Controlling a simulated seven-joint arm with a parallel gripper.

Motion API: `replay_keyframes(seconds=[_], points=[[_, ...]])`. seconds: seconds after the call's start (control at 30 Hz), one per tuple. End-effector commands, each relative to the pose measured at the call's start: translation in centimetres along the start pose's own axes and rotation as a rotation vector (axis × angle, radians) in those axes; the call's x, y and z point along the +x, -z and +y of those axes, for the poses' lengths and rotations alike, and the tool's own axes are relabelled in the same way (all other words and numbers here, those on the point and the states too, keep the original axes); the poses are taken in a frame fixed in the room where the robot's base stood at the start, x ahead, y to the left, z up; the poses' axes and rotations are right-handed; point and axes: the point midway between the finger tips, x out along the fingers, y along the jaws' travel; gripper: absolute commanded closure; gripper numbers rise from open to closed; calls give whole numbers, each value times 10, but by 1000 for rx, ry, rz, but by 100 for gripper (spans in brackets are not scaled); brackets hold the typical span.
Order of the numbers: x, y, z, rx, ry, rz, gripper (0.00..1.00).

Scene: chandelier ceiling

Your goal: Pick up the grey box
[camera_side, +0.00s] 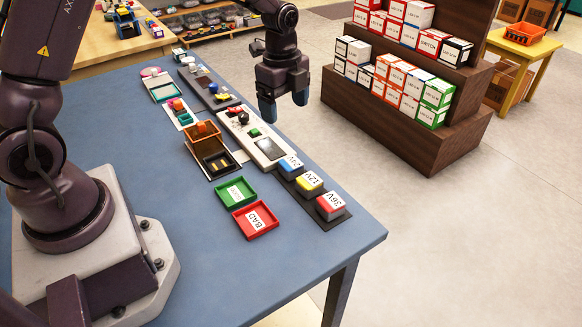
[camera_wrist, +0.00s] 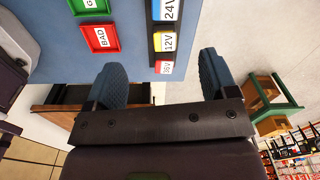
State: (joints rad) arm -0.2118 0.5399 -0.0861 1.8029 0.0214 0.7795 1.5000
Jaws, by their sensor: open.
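No plainly grey box stands out. Whether one of these is the grey box, I cannot tell. My gripper (camera_side: 284,100) is open and empty, pointing down near the blue table's far right edge, with the shelf to its right. In the wrist view my gripper (camera_wrist: 161,85) shows two spread blue-grey fingers with nothing between them.
The blue table (camera_side: 310,255) carries 24V, 12V and 36V blocks (camera_side: 330,205), a green tray (camera_side: 237,192), a red BAD tray (camera_side: 256,220), an orange-lidded box (camera_side: 203,135) and a white panel (camera_side: 268,155). Open floor lies between table and shelf.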

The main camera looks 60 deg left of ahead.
Motion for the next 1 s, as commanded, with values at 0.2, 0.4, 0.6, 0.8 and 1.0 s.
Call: replay_keyframes(seconds=[0.2, 0.4, 0.6, 0.8, 1.0], points=[[32, 8, -12, 205, -23, -29, 21], [66, 6, -11, 211, -27, -29, 21], [97, 5, -11, 208, -25, -28, 21], [110, 3, -10, 207, -24, -29, 21], [140, -4, -10, 206, -25, -29, 21]])
